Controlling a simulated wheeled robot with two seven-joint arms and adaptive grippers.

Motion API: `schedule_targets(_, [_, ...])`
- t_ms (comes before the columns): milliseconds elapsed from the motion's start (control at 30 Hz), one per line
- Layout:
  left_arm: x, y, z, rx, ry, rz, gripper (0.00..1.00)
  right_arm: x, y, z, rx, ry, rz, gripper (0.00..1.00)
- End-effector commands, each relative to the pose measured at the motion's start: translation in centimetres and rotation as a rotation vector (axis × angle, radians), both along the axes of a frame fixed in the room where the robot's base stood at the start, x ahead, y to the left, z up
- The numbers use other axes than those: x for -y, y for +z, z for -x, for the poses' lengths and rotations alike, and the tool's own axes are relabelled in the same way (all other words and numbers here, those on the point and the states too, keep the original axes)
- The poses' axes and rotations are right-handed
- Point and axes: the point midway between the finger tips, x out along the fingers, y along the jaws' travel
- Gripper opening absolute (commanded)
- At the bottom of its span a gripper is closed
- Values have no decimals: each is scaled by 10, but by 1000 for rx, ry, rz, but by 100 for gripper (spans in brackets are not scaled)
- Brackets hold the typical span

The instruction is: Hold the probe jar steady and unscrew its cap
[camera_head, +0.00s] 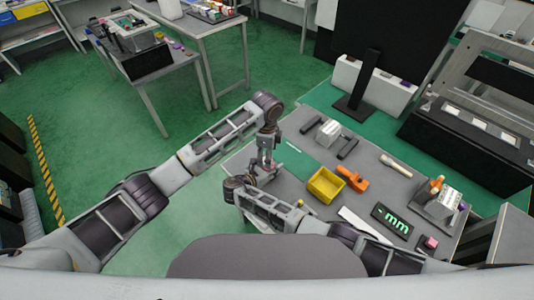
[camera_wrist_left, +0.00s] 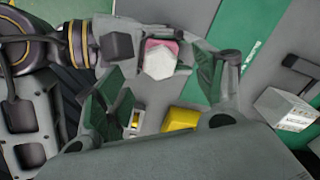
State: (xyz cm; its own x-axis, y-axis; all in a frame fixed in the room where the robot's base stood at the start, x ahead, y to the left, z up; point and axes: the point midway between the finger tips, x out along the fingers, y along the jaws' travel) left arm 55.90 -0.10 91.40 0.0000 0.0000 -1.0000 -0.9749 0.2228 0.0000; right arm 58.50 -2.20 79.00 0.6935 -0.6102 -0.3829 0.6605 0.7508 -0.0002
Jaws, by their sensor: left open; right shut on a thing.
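The probe jar shows in the left wrist view as a pale six-sided cap (camera_wrist_left: 160,63) with a pink part behind it. My left gripper (camera_wrist_left: 165,92) is open, with its fingers on either side of the cap and a visible gap. I cannot tell how far the cap is from the pads. In the head view my left gripper (camera_head: 266,163) points down over the table's near left end. My right gripper (camera_head: 258,180) reaches in from the right below it and is shut on the jar. The jar's body is mostly hidden by the grippers.
The grey table (camera_head: 365,205) holds a yellow bin (camera_head: 325,186), an orange tool (camera_head: 352,178), a white block (camera_head: 328,132) between dark bars, and a pale stick (camera_head: 396,165). A dark panel with green marks (camera_head: 392,220) lies at right. Green floor is free on the left.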

Motion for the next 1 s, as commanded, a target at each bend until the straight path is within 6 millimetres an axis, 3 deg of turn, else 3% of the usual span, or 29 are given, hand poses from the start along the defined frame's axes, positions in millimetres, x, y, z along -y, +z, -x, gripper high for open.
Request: schedule_targets(1000, [0,-27,0,0,1,0,70,0,0,0,0,0,0,10])
